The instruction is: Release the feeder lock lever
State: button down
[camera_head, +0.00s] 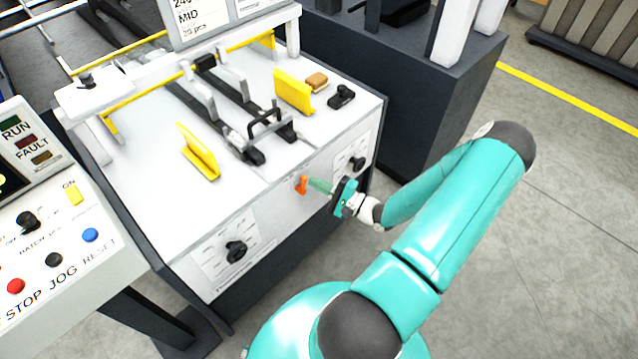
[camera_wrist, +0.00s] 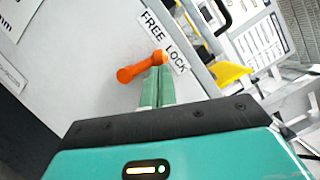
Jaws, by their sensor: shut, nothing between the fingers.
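The orange feeder lock lever (camera_head: 301,185) is on the front panel of the white feeder table. In the wrist view the lever (camera_wrist: 137,71) lies below a label strip (camera_wrist: 165,41) reading FREE and LOCK. Its rounded end points away from the label, toward the lower left of that view. My gripper (camera_head: 309,183) is shut, its green fingers together and empty. In the wrist view the fingertips (camera_wrist: 160,68) are right beside the lever, near its pivot end; I cannot tell if they touch it.
A black knob (camera_head: 236,251) is on the panel to the left and another (camera_head: 357,163) to the right. Yellow guides (camera_head: 293,92) stand on the table top. A control console (camera_head: 60,240) with buttons is at the left. A dark machine base (camera_head: 400,90) stands behind the arm.

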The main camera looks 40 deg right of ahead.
jog(key=a+n, duration=0.1)
jog(key=n, duration=0.1)
jog(key=a+r+n+g, duration=0.1)
jog(key=n, duration=0.1)
jog(key=shift+a, duration=0.1)
dwell(0.6)
dwell(0.3)
jog(key=w+d+v, duration=0.1)
jog(key=d+v, duration=0.2)
jog(key=v, duration=0.9)
jog(key=shift+s+r, duration=0.3)
jog(key=shift+s, duration=0.15)
